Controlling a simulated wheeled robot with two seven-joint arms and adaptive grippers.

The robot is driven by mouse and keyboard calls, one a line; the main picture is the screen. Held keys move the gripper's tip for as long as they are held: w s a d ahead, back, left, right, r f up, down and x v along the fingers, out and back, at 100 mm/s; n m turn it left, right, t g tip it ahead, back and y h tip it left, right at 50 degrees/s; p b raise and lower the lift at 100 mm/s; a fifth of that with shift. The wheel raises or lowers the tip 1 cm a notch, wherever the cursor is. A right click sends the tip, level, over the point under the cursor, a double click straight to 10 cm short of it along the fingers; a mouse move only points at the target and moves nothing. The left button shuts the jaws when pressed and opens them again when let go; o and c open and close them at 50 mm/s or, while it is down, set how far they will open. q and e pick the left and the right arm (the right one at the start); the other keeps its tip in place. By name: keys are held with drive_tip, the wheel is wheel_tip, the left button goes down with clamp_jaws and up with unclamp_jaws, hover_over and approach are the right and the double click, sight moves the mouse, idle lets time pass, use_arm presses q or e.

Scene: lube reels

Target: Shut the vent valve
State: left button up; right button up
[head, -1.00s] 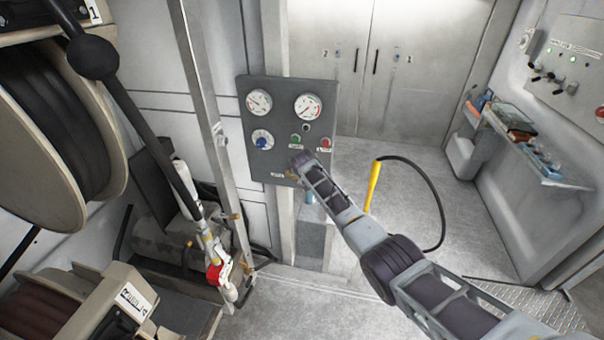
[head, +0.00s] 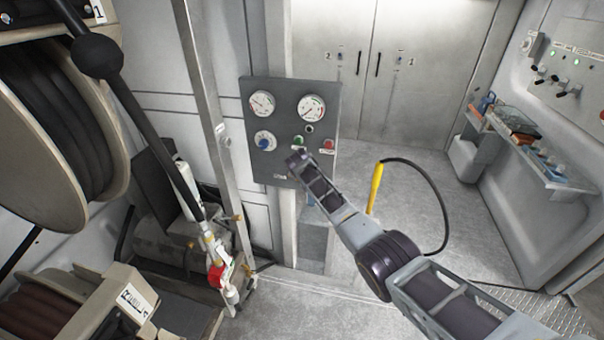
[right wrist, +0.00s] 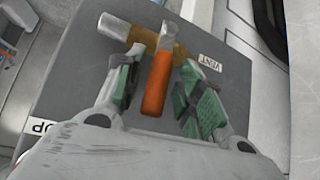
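The vent valve (right wrist: 130,34) is in the right wrist view, a brass body with a silver stem and an orange lever handle (right wrist: 157,85). It is at the grey panel (head: 262,160), beside a label that seems to read VENT, upside down. My right gripper (right wrist: 161,68) is open, with its green-padded fingers on either side of the orange handle and visible gaps to both. In the head view my right arm reaches to the panel's lower part and hides the valve and the fingertips. My left gripper is not in view.
The panel also carries two gauges (head: 311,108), a blue knob (head: 264,141), and green and red buttons (head: 328,144). A hose reel (head: 50,120) with a hanging hose and nozzle (head: 219,275) is at left. A yellow handle (head: 375,187) on a black cable is right of the panel.

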drive_tip(key=shift+s+r, duration=0.2)
drive_tip(key=shift+r, duration=0.1)
idle(0.4)
drive_tip(key=v, duration=1.1)
idle(0.9)
drive_tip(key=shift+s, duration=0.1)
drive_tip(key=s+d+f+n+g, duration=0.1)
drive_tip(key=s+d+f+g, duration=0.15)
drive_tip(key=s+f, duration=0.9)
drive_tip(key=s+d+f+n+g+y, duration=0.1)
drive_tip(key=s+d+f, duration=0.25)
drive_tip(key=f, duration=1.55)
drive_tip(key=s+d+f+g, duration=0.1)
drive_tip(key=s+d+f, duration=0.2)
drive_tip(key=s+f, duration=0.9)
drive_tip(key=s+d+f+g, duration=0.1)
drive_tip(key=s+d+f, duration=0.3)
drive_tip(key=s+f, duration=0.4)
drive_tip(key=s+d+f+n+g, duration=0.1)
drive_tip(key=s+d+f, duration=0.2)
drive_tip(key=s+f, duration=0.5)
drive_tip(key=s+d+f+g, duration=0.1)
drive_tip(key=s+d+f, duration=0.3)
drive_tip(key=s, duration=2.3)
wheel_tip(320, 180, down, 5)
drive_tip(key=shift+s+d+r+n, duration=0.1)
drive_tip(key=shift+s+d+n, duration=0.05)
drive_tip(key=shift+d+n, duration=0.15)
